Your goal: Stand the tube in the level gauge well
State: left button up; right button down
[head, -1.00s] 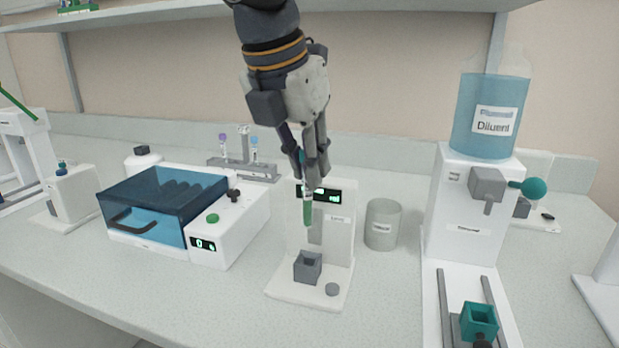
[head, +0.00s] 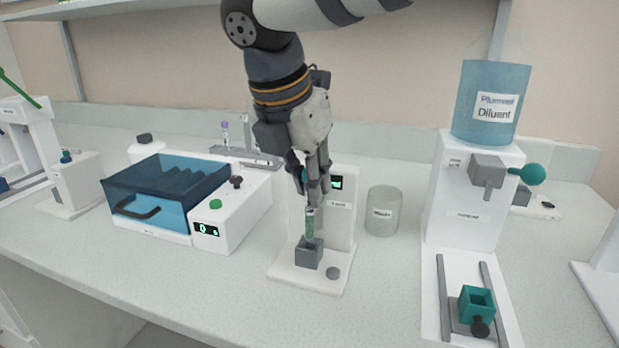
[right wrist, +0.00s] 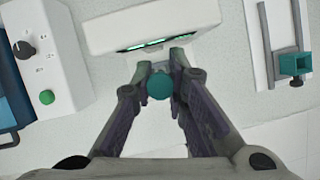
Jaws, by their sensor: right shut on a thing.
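My right gripper (head: 314,188) is shut on the tube (head: 309,226), which hangs upright below the fingers with green contents and a teal cap. The tube's lower end is at the mouth of the grey well (head: 309,255) on the white level gauge (head: 338,215); I cannot tell how far inside it is. In the right wrist view the teal cap (right wrist: 160,87) sits between the fingertips (right wrist: 163,68), and the well is hidden. My left gripper is not in view.
A blue-lidded machine (head: 168,190) stands left of the gauge. A tube rack (head: 250,155) is behind it. A labelled beaker (head: 382,212) stands close right of the gauge. The diluent dispenser (head: 465,200) is further right, with a teal holder (head: 477,303) on its rails.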

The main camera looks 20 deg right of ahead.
jog(key=shift+f, duration=0.55)
dwell(0.6)
jog(key=shift+f, duration=0.35)
jog(key=shift+f, duration=0.25)
jog(key=shift+f, duration=0.35)
jog(key=shift+f, duration=0.1)
jog(key=c, duration=1.5)
grip_release()
